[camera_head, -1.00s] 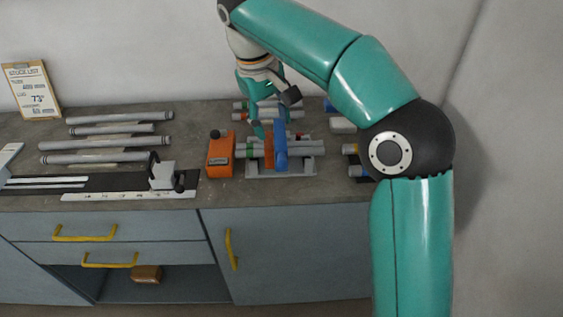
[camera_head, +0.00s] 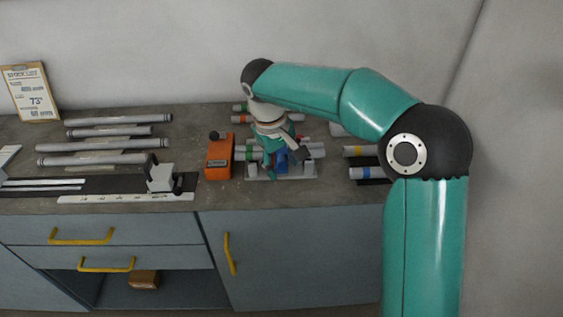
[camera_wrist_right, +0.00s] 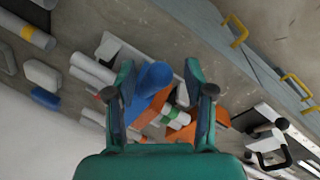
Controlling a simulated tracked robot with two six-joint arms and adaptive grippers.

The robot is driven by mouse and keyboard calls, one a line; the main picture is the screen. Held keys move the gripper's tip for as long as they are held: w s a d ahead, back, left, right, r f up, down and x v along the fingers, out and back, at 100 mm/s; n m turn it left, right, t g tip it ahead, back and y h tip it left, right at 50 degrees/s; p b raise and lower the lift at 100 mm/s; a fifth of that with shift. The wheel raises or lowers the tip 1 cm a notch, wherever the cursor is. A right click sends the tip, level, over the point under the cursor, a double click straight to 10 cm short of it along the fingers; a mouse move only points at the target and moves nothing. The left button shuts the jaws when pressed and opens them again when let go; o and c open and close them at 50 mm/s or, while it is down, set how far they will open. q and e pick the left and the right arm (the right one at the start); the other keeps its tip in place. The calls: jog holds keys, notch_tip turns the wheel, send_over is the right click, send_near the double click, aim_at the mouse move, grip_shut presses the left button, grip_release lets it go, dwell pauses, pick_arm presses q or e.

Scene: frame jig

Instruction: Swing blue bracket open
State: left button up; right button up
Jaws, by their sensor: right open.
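The blue bracket (camera_head: 281,159) is on the grey jig plate (camera_head: 307,171), mostly hidden behind my right gripper (camera_head: 284,168) in the head view. In the right wrist view, the blue bracket (camera_wrist_right: 155,74) shows between the two spread fingers of my right gripper (camera_wrist_right: 158,95), nearer the left finger. I cannot tell whether that finger touches it. An orange part (camera_wrist_right: 150,112) lies alongside the bracket, with grey tubes by it. My right gripper is open and low over the jig. My left gripper is not in view.
An orange box with a black knob (camera_head: 219,157) stands just left of the jig. Tubes with coloured bands (camera_head: 362,152) lie to its right and behind. Several grey tubes (camera_head: 105,145) and a black rail with a clamp (camera_head: 161,177) are at the left.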

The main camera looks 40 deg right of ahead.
jog(key=shift+c, duration=0.2)
grip_shut()
jog(key=shift+r, duration=0.1)
